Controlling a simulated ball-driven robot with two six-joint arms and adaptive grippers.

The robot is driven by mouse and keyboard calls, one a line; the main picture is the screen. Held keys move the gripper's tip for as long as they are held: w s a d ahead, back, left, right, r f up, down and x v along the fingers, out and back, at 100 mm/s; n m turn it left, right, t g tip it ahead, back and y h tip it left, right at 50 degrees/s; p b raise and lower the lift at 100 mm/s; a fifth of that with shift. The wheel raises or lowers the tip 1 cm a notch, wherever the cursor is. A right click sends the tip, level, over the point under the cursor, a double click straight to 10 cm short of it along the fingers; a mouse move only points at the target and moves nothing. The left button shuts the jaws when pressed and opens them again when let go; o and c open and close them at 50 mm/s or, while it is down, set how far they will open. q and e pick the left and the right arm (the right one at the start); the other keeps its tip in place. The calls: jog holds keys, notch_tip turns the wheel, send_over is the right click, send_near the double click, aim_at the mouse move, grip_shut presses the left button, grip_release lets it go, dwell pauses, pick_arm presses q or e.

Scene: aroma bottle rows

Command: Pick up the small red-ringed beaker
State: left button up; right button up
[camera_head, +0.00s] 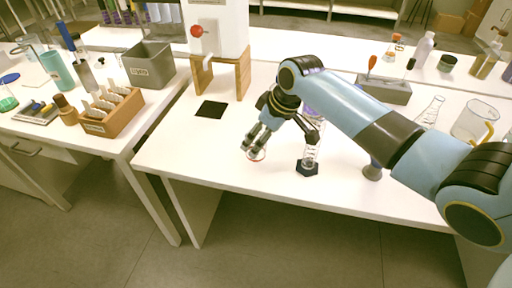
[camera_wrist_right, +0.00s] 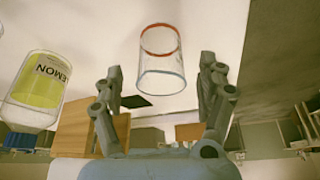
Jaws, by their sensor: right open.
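The small clear beaker (camera_head: 258,156) with a red ring stands on the white table, largely covered by my right gripper (camera_head: 252,147). In the right wrist view the beaker (camera_wrist_right: 161,60) appears as clear glass with a red ring around one end. There its outline lies between and beyond the two spread fingertips of my right gripper (camera_wrist_right: 160,72), with a visible gap on each side. My right gripper is open and empty. I cannot tell how far the fingers reach along the glass. My left gripper is out of view.
A glass cylinder on a dark foot (camera_head: 308,167) stands just right of the gripper. A lemon-labelled bottle (camera_wrist_right: 38,88) shows in the wrist view. A wooden stand (camera_head: 243,73) and black square (camera_head: 211,109) lie behind. The table's front-left area is clear.

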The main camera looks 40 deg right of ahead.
jog(key=x, duration=0.4)
jog(key=shift+a, duration=0.1)
jog(key=shift+r, duration=0.1)
jog(key=c, duration=1.2)
jog(key=shift+c, duration=0.2)
